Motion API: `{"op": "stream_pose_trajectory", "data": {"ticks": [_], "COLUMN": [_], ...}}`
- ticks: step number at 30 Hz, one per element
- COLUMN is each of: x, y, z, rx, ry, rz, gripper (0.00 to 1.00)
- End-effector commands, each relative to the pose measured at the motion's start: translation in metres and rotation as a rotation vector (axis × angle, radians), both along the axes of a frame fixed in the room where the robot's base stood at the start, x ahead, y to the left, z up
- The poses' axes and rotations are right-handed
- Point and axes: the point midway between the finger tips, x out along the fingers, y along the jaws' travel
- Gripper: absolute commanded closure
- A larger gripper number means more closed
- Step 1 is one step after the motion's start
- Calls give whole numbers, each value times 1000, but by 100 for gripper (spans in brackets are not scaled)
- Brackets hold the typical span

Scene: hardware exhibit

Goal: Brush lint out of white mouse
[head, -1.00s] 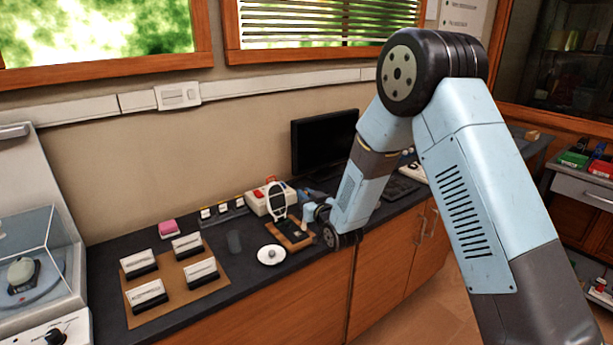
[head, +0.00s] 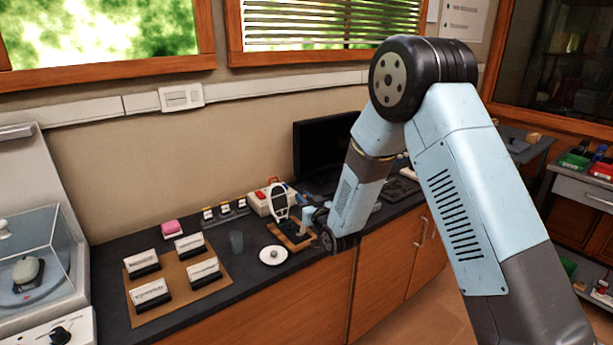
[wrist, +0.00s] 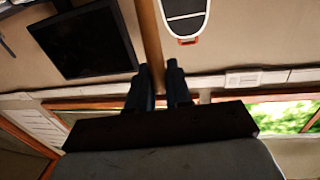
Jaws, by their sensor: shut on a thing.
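The white mouse (head: 279,187) stands upright with a dark oval face on a small wooden board (head: 303,243) on the counter. In the wrist view, which is upside down, the mouse (wrist: 187,10) shows at the top, with dark panels and a red edge below. My gripper (wrist: 160,70) is just to its left there, apart from it in the picture. Its dark fingers are shut on a thin brown wooden strip (wrist: 150,35), apparently the brush's handle. The strip runs out of the top of the frame, so its bristles are hidden. Any lint is too small to see.
A monitor (head: 322,150) stands at the back right. Several labelled blocks lie on a brown mat (head: 190,295).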

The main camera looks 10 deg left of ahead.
Motion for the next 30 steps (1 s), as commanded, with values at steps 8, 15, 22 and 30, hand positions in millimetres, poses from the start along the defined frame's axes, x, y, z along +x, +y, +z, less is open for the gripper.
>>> {"op": "stream_pose_trajectory", "data": {"ticks": [8, 15, 22, 30], "x": [-2, -6, -6, -6], "y": [-1, 4, 5, 5], "z": [20, 42, 63, 78], "rx": [1, 1, 2, 0], "ry": [-2, -1, -2, 0], "rz": [8, 17, 17, 17], "gripper": [100, 100, 100, 100]}}
